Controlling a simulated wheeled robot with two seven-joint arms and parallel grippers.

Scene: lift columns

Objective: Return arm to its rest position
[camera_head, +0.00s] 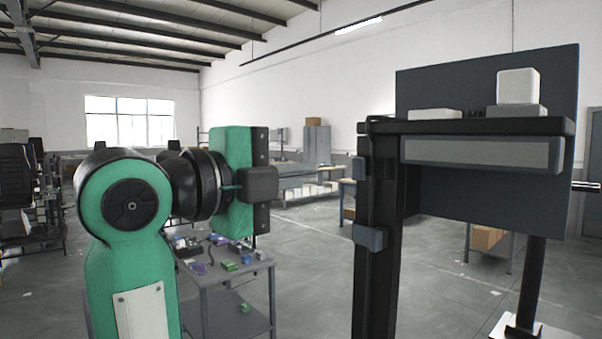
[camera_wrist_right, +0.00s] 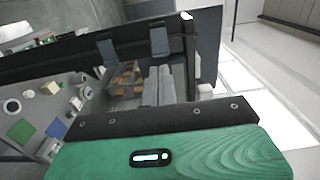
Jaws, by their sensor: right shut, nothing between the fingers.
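My right arm, green with black joints, rises at the left of the head view. Its gripper (camera_head: 262,184) is a green block with a black rail and dark grey fingers at the rail's middle, pointing right. The fingers are shut with nothing between them. They are clear of the black lift column (camera_head: 376,270) to the right. In the right wrist view, the green gripper body and bolted black rail fill the bottom, with grey finger shapes (camera_wrist_right: 166,84) beyond the rail. My left gripper is not in view.
A column-top shelf (camera_head: 470,127) carries a white block (camera_head: 518,86) on a grey base, before a dark panel (camera_head: 487,200). Behind my arm, a grey table (camera_head: 230,275) holds several small coloured parts. Floor (camera_head: 310,250) shows open between arm and column.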

